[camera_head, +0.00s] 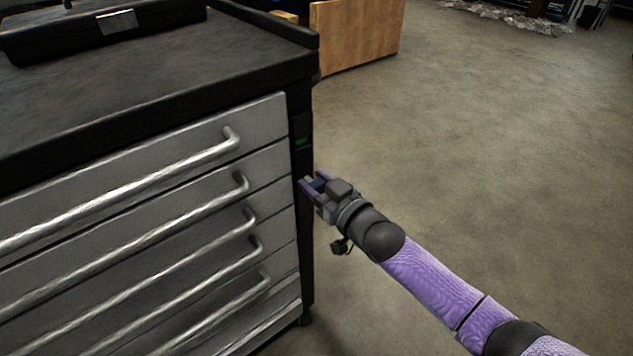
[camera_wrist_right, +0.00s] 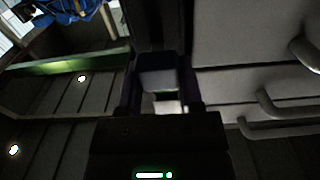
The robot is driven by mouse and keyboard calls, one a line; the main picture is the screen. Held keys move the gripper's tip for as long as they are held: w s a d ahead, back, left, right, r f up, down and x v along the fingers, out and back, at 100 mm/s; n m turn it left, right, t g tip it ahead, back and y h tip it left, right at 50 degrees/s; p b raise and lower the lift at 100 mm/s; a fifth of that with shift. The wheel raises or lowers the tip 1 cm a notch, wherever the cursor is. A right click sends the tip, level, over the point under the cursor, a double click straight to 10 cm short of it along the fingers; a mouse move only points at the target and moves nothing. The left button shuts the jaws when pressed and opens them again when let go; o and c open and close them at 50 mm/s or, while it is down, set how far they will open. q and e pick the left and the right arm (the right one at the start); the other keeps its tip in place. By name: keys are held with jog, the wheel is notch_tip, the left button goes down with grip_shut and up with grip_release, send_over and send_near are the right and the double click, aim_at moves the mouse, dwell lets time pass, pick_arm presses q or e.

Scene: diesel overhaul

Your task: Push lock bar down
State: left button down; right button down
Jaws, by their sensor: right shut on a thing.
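The tool cabinet's black lock bar (camera_head: 301,120) runs upright along the right front corner, beside the drawers. A small green mark shows on it above my gripper. My right gripper (camera_head: 313,185) is at this bar, below the green mark, reaching in from the right. In the right wrist view, my right gripper (camera_wrist_right: 158,95) has its two fingers on either side of a dark grey block on the lock bar (camera_wrist_right: 158,75), and it is shut on it. The fingers hide part of the bar. My left gripper is not in view.
The cabinet (camera_head: 130,115) has several grey drawers with long bar handles (camera_head: 180,205), close left of my gripper. A black tray (camera_head: 110,25) lies on its top. A wooden panel (camera_head: 355,35) stands behind. The floor (camera_head: 500,150) to the right is clear.

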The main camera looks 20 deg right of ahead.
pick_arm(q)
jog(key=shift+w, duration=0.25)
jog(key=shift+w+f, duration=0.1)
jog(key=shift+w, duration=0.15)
